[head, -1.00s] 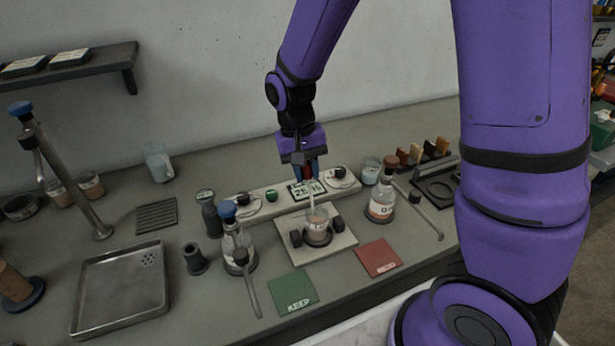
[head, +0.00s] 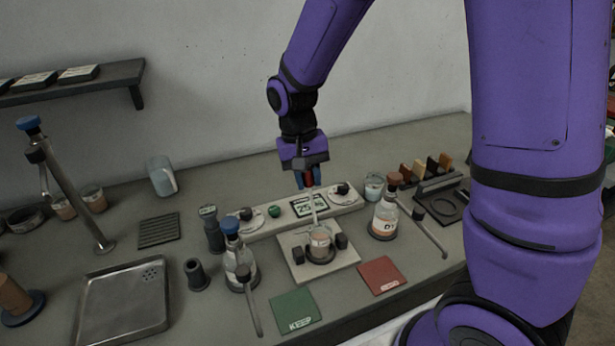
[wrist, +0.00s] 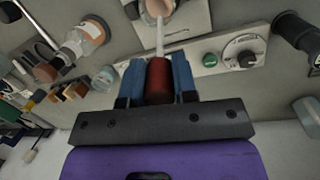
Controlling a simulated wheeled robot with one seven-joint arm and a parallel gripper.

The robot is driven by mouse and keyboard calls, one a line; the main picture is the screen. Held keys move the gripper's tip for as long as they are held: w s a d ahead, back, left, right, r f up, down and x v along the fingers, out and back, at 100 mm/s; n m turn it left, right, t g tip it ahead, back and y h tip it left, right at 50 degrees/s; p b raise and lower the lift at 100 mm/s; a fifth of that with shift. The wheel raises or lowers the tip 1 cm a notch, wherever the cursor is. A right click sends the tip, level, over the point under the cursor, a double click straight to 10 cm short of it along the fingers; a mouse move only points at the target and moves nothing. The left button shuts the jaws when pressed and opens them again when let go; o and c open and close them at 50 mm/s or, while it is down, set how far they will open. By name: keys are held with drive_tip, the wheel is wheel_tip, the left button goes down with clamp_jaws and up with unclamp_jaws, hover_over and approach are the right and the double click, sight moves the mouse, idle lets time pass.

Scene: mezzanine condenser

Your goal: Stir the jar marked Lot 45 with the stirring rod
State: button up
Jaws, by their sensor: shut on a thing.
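My gripper (head: 309,180) is shut on the red handle of the stirring rod (head: 313,208). In the wrist view the red handle (wrist: 159,80) sits between the blue fingers, and the pale shaft (wrist: 160,38) runs on to a jar. In the head view this jar (head: 319,243), with pinkish-brown contents, stands between dark clamp blocks on a pale plate (head: 291,258). The rod's lower end reaches into the jar's mouth, slightly tilted; its tip cannot be made out. The jar also shows at the top of the wrist view (wrist: 152,14). I cannot read a lot number on it.
A control panel with a display (head: 308,205) stands behind the jar. Bottles stand left (head: 238,265) and right (head: 384,217). A green KEEP card (head: 295,309) and a red card (head: 381,276) lie in front. A metal tray (head: 122,300) is at left.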

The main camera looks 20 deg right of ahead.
drive_tip(key=shift+r, duration=2.55)
drive_tip(key=shift+s, duration=0.1)
